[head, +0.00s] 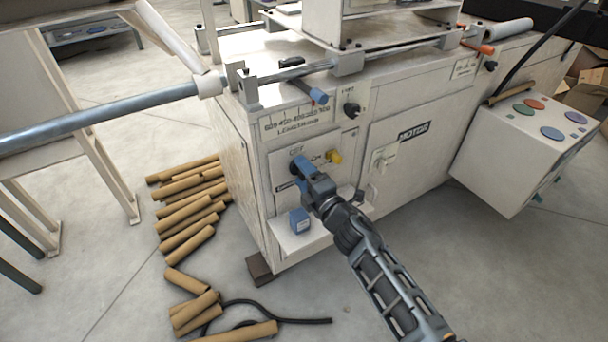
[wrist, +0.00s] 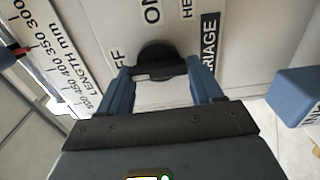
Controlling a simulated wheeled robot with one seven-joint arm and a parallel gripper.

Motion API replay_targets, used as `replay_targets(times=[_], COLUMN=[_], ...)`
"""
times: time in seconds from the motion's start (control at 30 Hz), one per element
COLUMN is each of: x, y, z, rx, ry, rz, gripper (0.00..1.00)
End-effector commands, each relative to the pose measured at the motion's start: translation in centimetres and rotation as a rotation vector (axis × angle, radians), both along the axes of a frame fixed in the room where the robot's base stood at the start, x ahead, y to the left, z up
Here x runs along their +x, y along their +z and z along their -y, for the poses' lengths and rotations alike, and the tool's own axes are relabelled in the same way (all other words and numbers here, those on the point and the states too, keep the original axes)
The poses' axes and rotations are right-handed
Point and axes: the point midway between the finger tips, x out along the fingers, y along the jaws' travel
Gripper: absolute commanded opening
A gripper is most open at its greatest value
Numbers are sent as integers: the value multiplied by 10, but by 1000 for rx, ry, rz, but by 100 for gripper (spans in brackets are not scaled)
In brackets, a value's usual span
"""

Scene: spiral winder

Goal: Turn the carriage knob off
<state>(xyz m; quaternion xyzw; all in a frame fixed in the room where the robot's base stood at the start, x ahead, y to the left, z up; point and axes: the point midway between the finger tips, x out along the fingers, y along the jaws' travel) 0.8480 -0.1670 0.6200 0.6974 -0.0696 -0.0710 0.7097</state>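The carriage knob (wrist: 158,68) is black, with a round base and a bar-shaped grip, on the cream machine panel. In the wrist view its bar lies crosswise, one end toward the partly hidden OFF label (wrist: 118,58); the ON label (wrist: 152,12) is above it. I cannot make out a pointer mark. My gripper (wrist: 160,72) has its two blue fingers on either side of the bar, with no clear gap at either end, so it looks shut on it. In the head view my gripper (head: 300,168) is against the lower panel and hides the knob.
A yellow knob (head: 334,156) is just right of my gripper. A blue block (head: 300,220) sits on the ledge below. The length scale (head: 297,120) and a black knob (head: 351,109) are above. Cardboard tubes (head: 187,213) and a black cable (head: 275,310) lie on the floor.

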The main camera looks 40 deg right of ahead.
Motion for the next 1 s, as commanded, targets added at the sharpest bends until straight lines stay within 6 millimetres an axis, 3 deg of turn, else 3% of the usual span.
replay_targets(times=[0.23,0.53,1.0], x=[0,-4,-67], y=[0,0,-1], z=[0,0,-13], rx=[2,2,1], ry=[0,-1,-1], rz=[0,-1,-1], gripper=[89,89,89])
